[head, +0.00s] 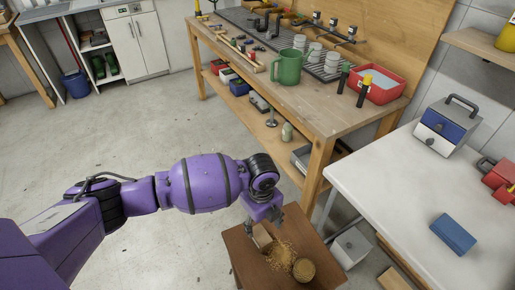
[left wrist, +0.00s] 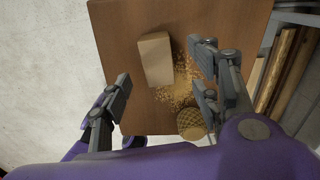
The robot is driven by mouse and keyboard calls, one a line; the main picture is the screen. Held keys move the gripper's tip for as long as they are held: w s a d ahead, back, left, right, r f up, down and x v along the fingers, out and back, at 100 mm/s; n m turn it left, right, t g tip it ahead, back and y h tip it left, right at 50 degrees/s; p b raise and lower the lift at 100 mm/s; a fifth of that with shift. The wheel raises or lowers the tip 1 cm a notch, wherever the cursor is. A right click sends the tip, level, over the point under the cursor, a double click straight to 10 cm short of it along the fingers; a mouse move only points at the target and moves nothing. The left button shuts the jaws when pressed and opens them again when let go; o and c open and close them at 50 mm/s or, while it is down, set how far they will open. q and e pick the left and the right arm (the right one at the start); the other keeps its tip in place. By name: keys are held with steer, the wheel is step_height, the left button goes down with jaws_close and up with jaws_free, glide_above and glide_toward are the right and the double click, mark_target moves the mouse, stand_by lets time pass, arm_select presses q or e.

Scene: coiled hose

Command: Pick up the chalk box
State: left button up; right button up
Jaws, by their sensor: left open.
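A plain tan box (head: 262,237), which I take to be the chalk box, rests on a small brown wooden stool top (head: 244,262). In the left wrist view the box (left wrist: 155,58) lies beyond my fingers, roughly between their lines, with bare wood around its left side. My left gripper (head: 264,218) is open and empty above the stool, with its fingers spread to either side in the left wrist view (left wrist: 162,78). In the head view the gripper partly hides the box. I cannot tell the exact height gap. My right gripper is out of view.
Golden crumbs (head: 280,253) and a round woven-looking object (head: 304,270) lie right of the box. A wooden workbench (head: 325,125) with a green mug (head: 287,67) stands behind. A white table (head: 400,190) with a blue block (head: 453,234) is at right. Open floor lies left.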

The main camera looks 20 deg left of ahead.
mark_target(261, 234)
arm_select(q)
steer(key=shift+s+m, duration=0.3)
steer(key=shift+s, duration=0.05)
steer(key=shift+s+d+f, duration=0.1)
steer(key=shift+s+f, duration=0.2)
steer(key=shift+f, duration=0.2)
steer(key=shift+s+d+f, duration=0.1)
steer(key=shift+s+f, duration=0.15)
steer(key=shift+f, duration=0.25)
steer(key=f, duration=0.2)
steer(key=w+f, duration=0.1)
steer(key=shift+w+a+f+b, duration=0.1)
steer(key=shift+f+b, duration=0.2)
steer(key=shift+f, duration=0.75)
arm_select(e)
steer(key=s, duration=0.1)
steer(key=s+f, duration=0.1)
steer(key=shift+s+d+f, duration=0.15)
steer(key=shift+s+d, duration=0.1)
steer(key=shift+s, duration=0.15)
arm_select(q)
steer(key=shift+c, duration=0.5)
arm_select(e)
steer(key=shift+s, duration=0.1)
arm_select(q)
steer(key=shift+c, duration=1.3)
steer(key=c, duration=0.9)
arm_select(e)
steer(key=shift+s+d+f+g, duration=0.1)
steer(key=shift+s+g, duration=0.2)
